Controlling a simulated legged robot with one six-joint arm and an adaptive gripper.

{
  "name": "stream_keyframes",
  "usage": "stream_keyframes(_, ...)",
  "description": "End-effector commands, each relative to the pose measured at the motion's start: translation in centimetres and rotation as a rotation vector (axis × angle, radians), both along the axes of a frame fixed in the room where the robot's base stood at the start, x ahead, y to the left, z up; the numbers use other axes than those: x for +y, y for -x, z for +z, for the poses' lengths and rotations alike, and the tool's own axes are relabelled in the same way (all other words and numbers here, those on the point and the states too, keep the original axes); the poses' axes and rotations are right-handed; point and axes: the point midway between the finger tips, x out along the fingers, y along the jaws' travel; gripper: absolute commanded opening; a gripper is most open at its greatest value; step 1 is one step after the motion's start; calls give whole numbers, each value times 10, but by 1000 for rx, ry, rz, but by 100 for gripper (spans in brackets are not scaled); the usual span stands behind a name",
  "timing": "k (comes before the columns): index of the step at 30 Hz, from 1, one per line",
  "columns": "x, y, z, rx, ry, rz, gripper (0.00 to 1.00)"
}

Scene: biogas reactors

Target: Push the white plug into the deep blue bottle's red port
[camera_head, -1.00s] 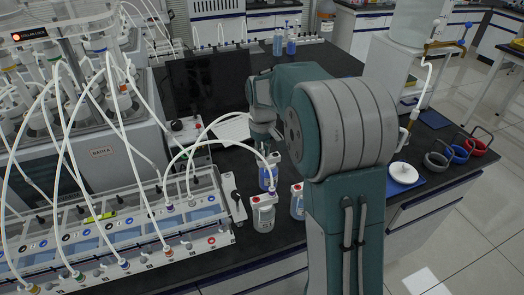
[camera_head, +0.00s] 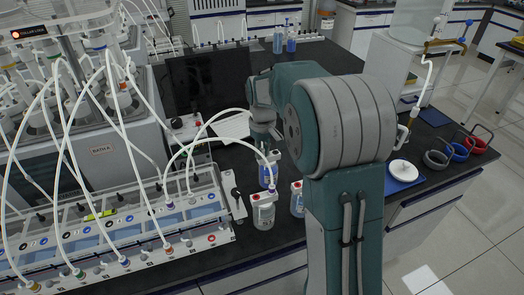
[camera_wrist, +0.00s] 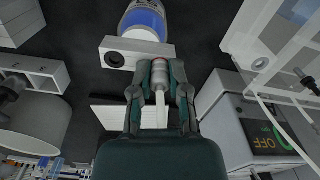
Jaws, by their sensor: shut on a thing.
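A white block with a dark hole (camera_wrist: 118,55) sits left of my fingertips. A white case marked OFF (camera_wrist: 260,130) is close on the right. White tubes arch over the left.

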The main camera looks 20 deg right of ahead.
Motion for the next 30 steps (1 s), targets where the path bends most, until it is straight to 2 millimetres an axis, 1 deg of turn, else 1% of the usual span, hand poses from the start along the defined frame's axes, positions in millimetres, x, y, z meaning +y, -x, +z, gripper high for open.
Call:
stream_keyframes(1,0,0,0,1,-1,0,35)
stream_keyframes(3,0,0,0,1,-1,0,62)
stream_keyframes(14,0,0,1,0,0,0,62)
stream_keyframes(17,0,0,7,-1,0,0,62)
stream_keyframes(20,0,-1,22,-3,0,0,62)
stream_keyframes(27,0,-1,73,-3,1,0,62)
stream_keyframes(30,0,-1,92,-3,1,0,62)
